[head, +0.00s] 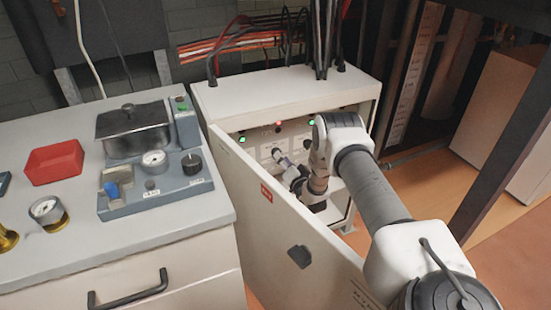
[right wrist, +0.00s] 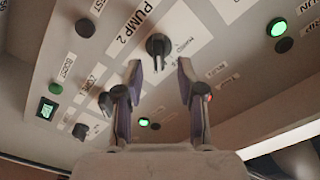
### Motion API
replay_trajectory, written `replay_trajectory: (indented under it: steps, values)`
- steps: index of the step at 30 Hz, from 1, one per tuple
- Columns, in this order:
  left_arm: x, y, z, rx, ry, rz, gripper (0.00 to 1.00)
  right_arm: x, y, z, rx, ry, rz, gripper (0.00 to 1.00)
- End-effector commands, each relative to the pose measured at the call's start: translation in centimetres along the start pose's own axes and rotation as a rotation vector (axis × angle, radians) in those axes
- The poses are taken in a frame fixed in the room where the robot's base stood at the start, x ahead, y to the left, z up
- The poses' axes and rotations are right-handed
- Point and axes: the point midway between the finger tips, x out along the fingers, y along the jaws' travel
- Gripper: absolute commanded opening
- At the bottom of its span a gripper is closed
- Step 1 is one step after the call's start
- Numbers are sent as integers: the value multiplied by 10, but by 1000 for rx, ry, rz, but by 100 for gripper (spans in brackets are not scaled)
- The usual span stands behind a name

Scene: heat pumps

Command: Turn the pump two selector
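The pump two selector (right wrist: 158,46) is a black knob on a pale panel beside a "PUMP 2" label in the right wrist view. My right gripper (right wrist: 160,70) is open, with its two fingertips apart and the knob showing between and just beyond them. I cannot tell whether a fingertip touches it. The selector cannot be made out there. My left gripper is not in view.
The cabinet door (head: 285,230) stands open to the left of my right arm. Other black knobs (right wrist: 108,100) and a lit green button (right wrist: 47,108) sit on the panel near the gripper. A worktop (head: 150,225) with a red tray (head: 54,162) is at the left.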

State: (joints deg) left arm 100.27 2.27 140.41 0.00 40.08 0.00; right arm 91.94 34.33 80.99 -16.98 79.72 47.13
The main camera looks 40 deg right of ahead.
Motion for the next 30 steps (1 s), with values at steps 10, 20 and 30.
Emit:
replay_trajectory:
  steps: [10,20,30]
  values:
    - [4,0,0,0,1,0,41,21,0,1,-1,-3,2,39]
    - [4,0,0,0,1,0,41,21,0,1,-1,-3,2,0]
    - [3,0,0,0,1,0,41,21,0,1,-47,-2,2,0]
